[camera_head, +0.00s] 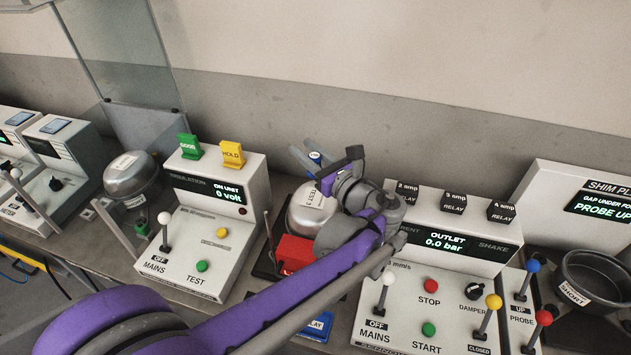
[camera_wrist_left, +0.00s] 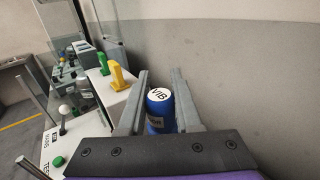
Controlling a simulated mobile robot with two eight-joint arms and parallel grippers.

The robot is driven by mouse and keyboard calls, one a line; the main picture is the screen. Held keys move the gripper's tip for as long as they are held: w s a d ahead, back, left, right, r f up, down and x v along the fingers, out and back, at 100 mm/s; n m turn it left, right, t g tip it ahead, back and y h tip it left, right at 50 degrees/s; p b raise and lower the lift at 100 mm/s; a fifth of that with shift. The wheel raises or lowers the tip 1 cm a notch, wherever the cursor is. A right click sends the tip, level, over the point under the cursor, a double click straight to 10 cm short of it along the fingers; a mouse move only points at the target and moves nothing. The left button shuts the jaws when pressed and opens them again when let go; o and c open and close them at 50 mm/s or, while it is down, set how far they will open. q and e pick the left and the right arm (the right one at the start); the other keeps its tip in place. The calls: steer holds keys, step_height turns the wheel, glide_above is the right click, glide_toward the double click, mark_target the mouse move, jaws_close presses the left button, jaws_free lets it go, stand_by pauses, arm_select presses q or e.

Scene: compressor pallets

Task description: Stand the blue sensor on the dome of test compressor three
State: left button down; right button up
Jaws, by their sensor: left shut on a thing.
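The blue sensor (camera_wrist_left: 158,124) is a small blue cylinder with a white top marked VIB. My left gripper (camera_wrist_left: 160,100) is shut on it, with a grey finger on each side. In the head view the sensor's top (camera_head: 316,156) shows between the fingers of the left gripper (camera_head: 312,160). Test compressor three (camera_head: 301,218) has a rounded metal dome with a white TEST 3 label, and my left wrist and arm hide its right side. The gripper and sensor appear above or behind the dome; I cannot tell the gap. My right gripper is not in view.
The insulation tester (camera_head: 225,245), with green and yellow tags on top, stands left of the compressor. A red block (camera_head: 294,251) is in front of the dome. The control panel (camera_head: 445,280) with relays is on the right. The wall (camera_head: 420,130) is close behind.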

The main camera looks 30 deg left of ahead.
arm_select(q)
steer(key=f, duration=0.3)
steer(key=shift+s, duration=0.2)
steer(key=shift+w+f+b, duration=0.1)
steer(key=shift+f+b, duration=0.3)
steer(key=shift+f, duration=1.95)
steer(key=shift+f, duration=0.1)
steer(key=c, duration=1.1)
jaws_free()
steer(key=shift+f, duration=0.15)
steer(key=o, duration=0.5)
